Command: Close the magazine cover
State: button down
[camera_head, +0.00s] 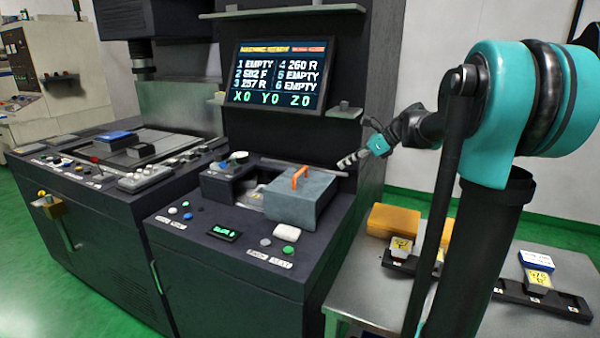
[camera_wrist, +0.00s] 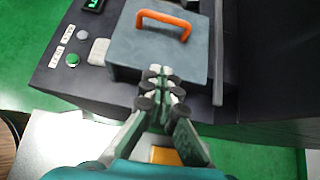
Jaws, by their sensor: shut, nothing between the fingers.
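The magazine cover (camera_head: 305,204) is a blue-grey box-like lid with an orange handle (camera_head: 300,177) on the right part of the dark console. In the head view, a recess with a dark block (camera_head: 222,184) shows to its left and is not covered by it. In the wrist view the cover (camera_wrist: 152,62) and its orange handle (camera_wrist: 163,20) lie ahead of the fingertips. My gripper (camera_head: 345,162) is shut and empty, to the right of the cover and higher in the head view. Its fingertips (camera_wrist: 161,72) overlap the cover's near edge in the wrist view; contact cannot be told.
A screen (camera_head: 278,75) stands behind the console. Buttons and a small green display (camera_head: 224,233) sit on its front. At the right, a grey side table (camera_head: 362,290) holds a yellow box (camera_head: 393,221) and dark racks with labelled blocks. Air above the cover is clear.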

aim_at(322, 187)
jog(key=shift+m, duration=0.3)
jog(key=x, duration=0.9)
jog(key=shift+w+a, duration=0.1)
jog(key=shift+a, duration=0.3)
jog(key=a, duration=0.1)
jog(key=w+a, duration=0.1)
jog(key=a, duration=0.1)
jog(key=shift+w+r, duration=0.1)
jog(key=shift+w, duration=0.05)
jog(key=shift+w+a+r, duration=0.15)
jog(key=shift+w+a, duration=0.05)
jog(key=shift+a, duration=0.3)
jog(key=w+a, duration=0.3)
jog(key=a, duration=0.5)
jog(key=w+a, duration=0.3)
jog(key=a, duration=0.5)
jog(key=shift+w+a, duration=0.2)
jog(key=shift+w, duration=0.1)
jog(key=shift+r, duration=0.1)
